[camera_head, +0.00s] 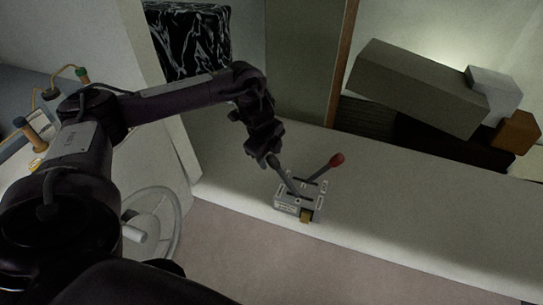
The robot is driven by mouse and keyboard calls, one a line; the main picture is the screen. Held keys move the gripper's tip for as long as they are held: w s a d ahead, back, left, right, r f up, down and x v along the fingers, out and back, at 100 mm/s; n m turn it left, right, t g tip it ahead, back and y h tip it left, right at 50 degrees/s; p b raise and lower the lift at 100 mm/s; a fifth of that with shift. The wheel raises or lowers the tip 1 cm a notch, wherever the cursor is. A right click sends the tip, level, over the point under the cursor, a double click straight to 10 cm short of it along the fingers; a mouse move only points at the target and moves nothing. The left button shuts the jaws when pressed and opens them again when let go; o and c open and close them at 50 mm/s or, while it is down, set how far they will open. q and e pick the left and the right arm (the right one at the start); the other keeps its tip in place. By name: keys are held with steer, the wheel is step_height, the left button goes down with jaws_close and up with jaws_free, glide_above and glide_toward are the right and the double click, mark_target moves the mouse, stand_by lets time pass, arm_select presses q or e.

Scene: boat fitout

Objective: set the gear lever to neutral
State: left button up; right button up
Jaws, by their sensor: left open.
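A grey lever box (299,205) sits at the front edge of the pale ledge, in the middle of the head view. It carries two levers. One has a red knob (337,159) and leans up to the right. The other lever (285,177) has a dark knob and leans up to the left. My left gripper (269,160) is open at the dark knob, and I cannot tell whether it touches it. Its fingers partly hide the knob. Which lever is the gear lever, I cannot read from the labels. My right gripper is not in view.
The pale ledge (420,215) runs clear to the right of the box. A white steering wheel (160,222) stands at the lower left, below my left arm. Grey and brown blocks (420,85) lie at the back right. A black marbled box (190,40) stands at the back left.

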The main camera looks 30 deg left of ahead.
mark_target(284, 178)
arm_select(q)
steer(key=shift+x, duration=1.25)
jaws_close()
